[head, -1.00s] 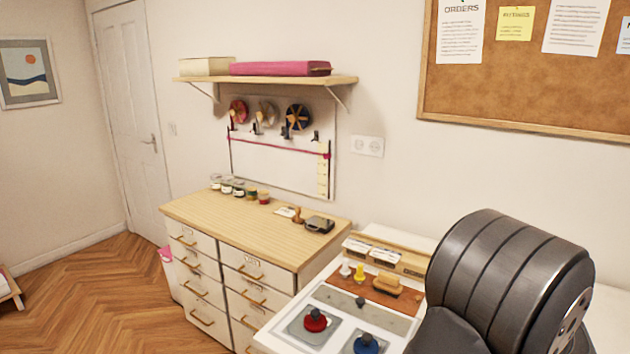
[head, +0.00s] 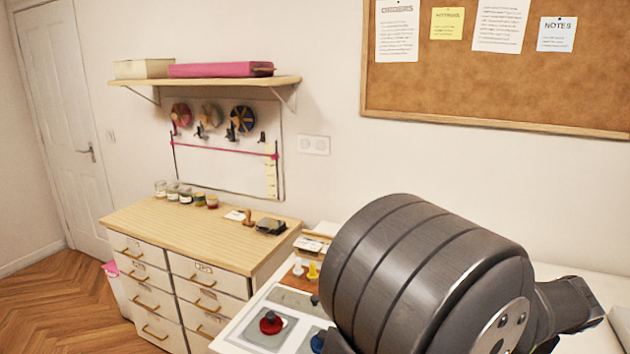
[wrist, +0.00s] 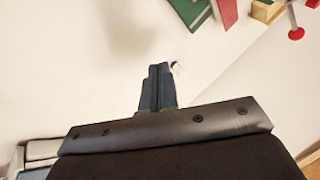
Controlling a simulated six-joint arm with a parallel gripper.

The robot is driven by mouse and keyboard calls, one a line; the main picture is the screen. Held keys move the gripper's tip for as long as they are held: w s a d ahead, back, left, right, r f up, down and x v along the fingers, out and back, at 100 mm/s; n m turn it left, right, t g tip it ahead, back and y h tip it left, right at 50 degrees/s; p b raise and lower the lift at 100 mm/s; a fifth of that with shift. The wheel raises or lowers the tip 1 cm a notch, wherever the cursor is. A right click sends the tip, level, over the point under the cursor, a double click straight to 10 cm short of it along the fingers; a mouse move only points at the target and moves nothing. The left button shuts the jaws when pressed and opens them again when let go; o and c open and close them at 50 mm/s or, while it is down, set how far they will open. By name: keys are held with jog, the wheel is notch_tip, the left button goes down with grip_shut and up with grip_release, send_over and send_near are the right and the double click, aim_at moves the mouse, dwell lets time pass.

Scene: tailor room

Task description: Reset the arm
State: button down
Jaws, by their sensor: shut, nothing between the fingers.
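My gripper (wrist: 157,88) shows in the wrist view with its dark fingers together and nothing between them. It is over a pale surface, and I cannot tell how far above it. In the head view my arm's large dark grey joint fills the lower right, and the fingers cannot be made out there.
A white worktop with a red knob (head: 271,322) and a yellow peg (head: 313,270) lies left of my arm. A wooden-topped drawer cabinet (head: 180,235) stands beyond. In the wrist view a green item (wrist: 190,10) and a red-ended object (wrist: 296,33) are at the top right.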

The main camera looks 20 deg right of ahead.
jog(key=shift+w+a+r+m, duration=0.3)
jog(key=shift+w+m, duration=0.35)
jog(key=shift+m, duration=0.2)
jog(key=shift+w+a+r+m, duration=0.2)
jog(key=shift+w+r+m, duration=0.1)
jog(key=shift+w+m, duration=0.45)
jog(key=shift+s, duration=0.1)
